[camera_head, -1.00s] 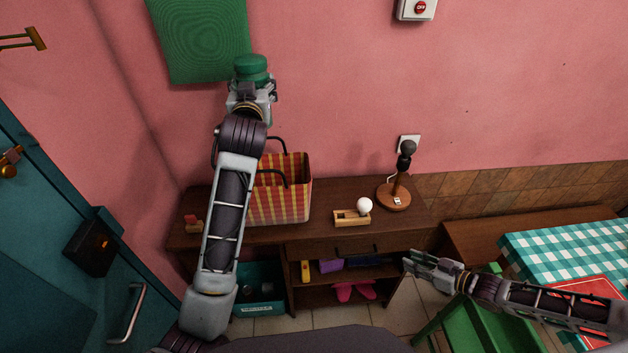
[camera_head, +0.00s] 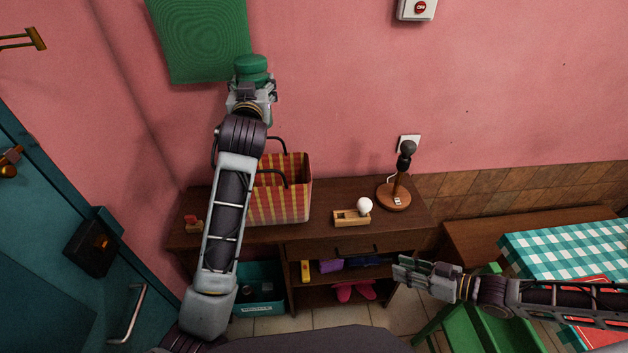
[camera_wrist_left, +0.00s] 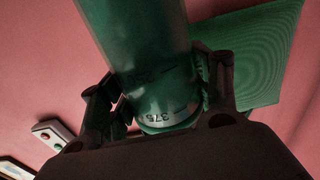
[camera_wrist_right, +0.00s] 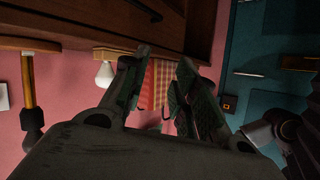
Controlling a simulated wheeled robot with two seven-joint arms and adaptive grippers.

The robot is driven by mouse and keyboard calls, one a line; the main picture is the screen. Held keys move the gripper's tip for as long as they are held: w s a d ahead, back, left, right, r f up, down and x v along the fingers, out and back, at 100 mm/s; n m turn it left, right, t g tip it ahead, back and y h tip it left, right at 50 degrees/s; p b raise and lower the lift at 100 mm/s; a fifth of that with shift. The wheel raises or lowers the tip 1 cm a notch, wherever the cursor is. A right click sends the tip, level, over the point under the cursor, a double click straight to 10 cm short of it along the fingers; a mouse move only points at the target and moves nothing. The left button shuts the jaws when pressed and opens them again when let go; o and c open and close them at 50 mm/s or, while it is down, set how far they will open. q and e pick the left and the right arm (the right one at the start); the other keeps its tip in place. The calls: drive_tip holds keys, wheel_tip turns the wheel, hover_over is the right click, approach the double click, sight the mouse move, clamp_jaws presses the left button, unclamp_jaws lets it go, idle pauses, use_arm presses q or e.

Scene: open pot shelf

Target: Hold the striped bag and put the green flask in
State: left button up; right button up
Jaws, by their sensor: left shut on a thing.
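The green flask (camera_head: 252,66) is held high in front of the pink wall, above the striped bag. My left gripper (camera_head: 252,92) is shut on it; in the left wrist view the translucent flask (camera_wrist_left: 150,45) sits between the fingers. The red and yellow striped bag (camera_head: 287,203) stands upright on the dark wooden shelf unit, its dark handles raised, partly hidden behind my left arm. My right gripper (camera_head: 412,272) is open and empty, in front of the unit's right end, well apart from the bag. The bag (camera_wrist_right: 160,80) shows beyond its fingers in the right wrist view.
On the unit's top (camera_head: 345,240) stand a wooden holder (camera_head: 352,218) with a white bulb and a lamp base (camera_head: 394,195). A teal crate (camera_head: 260,295) is below. A green chair (camera_head: 480,320) and checkered table (camera_head: 570,250) are at right.

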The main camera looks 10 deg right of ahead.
drive_tip(key=w+a+r+n, duration=0.1)
drive_tip(key=w+a, duration=0.2)
drive_tip(key=a, duration=0.7)
drive_tip(key=w+a+r, duration=0.1)
drive_tip(key=w+a, duration=0.2)
drive_tip(key=a, duration=0.8)
drive_tip(key=w+a+r+m+t+h, duration=0.1)
drive_tip(key=w+a+r+t+h, duration=0.15)
drive_tip(key=w+a+r, duration=0.2)
drive_tip(key=w+d+r+m+t+h, duration=0.2)
drive_tip(key=w+r+m+h, duration=0.5)
drive_tip(key=r, duration=0.5)
drive_tip(key=shift+w+r+m, duration=0.3)
drive_tip(key=shift+w+m, duration=0.3)
drive_tip(key=shift+w, duration=0.3)
drive_tip(key=shift+h, duration=0.25)
drive_tip(key=shift+w, duration=0.1)
drive_tip(key=shift+x, duration=5.9)
